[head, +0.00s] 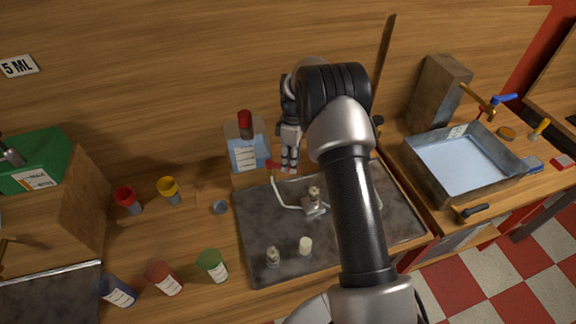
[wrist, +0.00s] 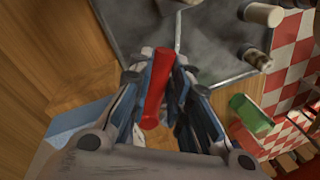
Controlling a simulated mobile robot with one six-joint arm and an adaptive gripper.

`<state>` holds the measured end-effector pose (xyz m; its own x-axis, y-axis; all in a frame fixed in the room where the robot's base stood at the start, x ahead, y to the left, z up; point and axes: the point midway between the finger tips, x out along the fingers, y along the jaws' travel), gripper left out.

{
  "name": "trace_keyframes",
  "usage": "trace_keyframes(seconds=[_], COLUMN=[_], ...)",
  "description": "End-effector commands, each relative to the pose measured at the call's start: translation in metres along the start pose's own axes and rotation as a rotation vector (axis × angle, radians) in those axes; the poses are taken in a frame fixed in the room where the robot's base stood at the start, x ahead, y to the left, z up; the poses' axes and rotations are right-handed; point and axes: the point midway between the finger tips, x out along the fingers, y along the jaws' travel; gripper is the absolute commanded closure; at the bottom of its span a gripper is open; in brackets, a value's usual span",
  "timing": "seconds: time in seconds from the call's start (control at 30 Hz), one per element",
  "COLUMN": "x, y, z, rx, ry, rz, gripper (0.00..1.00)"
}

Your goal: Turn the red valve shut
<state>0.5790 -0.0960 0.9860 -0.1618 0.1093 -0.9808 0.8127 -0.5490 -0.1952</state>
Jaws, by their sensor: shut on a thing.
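The red valve (head: 274,165) shows as a small red handle at the upper left corner of the dark stone slab, by the end of a thin pale pipe (head: 281,196). My gripper (head: 287,167) reaches down to it from above, just right of the bottle. In the wrist view the red valve handle (wrist: 155,88) is a long red bar lying between the two fingers of my gripper (wrist: 160,80), which is shut on it. The fingers hide part of the handle and its mount.
The dark slab (head: 250,230) carries small fittings (head: 314,203). Several coloured pots stand left, and a metal water basin (head: 415,165) stands right. My arm covers the slab's right part.

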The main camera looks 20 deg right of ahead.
Motion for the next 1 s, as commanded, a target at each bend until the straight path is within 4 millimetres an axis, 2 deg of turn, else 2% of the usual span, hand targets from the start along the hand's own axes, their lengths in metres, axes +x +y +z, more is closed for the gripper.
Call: trace_keyframes(seconds=[0.5,1.0], x=[-0.006,-0.008], y=[0.027,0.035], z=[-0.009,-0.013], rx=[-0.404,-0.532], ry=[-0.080,-0.105], rz=[0.003,0.002], gripper=[1.00,1.00])
